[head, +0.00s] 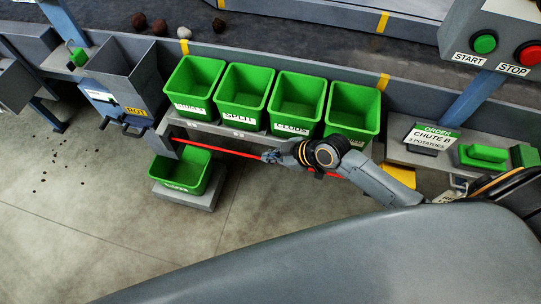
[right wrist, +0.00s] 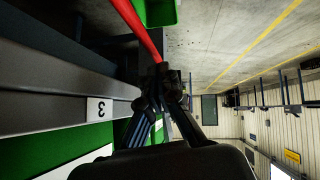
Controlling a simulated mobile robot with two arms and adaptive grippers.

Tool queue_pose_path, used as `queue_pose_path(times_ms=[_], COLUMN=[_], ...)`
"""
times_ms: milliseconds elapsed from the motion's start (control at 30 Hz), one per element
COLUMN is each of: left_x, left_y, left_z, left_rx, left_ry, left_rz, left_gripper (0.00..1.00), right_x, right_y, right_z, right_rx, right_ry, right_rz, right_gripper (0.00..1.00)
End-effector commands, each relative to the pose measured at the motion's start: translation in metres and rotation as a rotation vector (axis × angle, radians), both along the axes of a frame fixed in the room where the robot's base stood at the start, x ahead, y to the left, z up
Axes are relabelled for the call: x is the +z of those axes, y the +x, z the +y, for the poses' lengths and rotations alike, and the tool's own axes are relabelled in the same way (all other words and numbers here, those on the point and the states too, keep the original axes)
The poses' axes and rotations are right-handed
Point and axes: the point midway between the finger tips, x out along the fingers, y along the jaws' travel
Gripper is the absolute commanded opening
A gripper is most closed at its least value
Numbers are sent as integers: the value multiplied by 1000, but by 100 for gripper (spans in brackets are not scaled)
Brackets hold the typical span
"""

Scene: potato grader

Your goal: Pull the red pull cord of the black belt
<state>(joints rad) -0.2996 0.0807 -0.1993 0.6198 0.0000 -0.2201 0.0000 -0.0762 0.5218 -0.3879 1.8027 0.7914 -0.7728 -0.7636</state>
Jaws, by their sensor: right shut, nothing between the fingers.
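The red pull cord (head: 225,151) runs in front of and below the row of green bins, from the grey chute unit at the left towards the right. My right gripper (head: 268,156) is at the cord's middle stretch, in front of the bins. Its fingers are shut with nothing between them. In the right wrist view the cord (right wrist: 138,27) comes down from the top to the fingertips (right wrist: 166,72), which hide part of it. I cannot tell whether they touch it. The black belt (head: 310,42) runs behind the bins with a few potatoes on it. My left gripper is not in view.
Several green bins (head: 243,92) stand on a grey ledge behind the cord. A green bin (head: 183,186) sits on a low platform at the left. START (head: 484,43) and STOP (head: 528,54) buttons are at the upper right. The floor at the lower left is mostly free.

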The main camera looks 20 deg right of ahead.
Motion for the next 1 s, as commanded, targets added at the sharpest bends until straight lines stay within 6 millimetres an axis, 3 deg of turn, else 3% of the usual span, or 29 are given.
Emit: queue_pose_path(times_ms=[467,800,1000], left_x=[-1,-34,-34], left_y=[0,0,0], left_z=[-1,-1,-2], left_rx=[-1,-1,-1], left_ry=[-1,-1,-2], left_rz=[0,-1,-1], left_gripper=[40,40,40], right_x=[-6,-50,-53], right_y=[1,1,0], right_z=[-1,-1,-1], right_rx=[-1,1,1], right_ry=[1,-2,-2], right_rz=[1,1,5], right_gripper=[0,0,0])
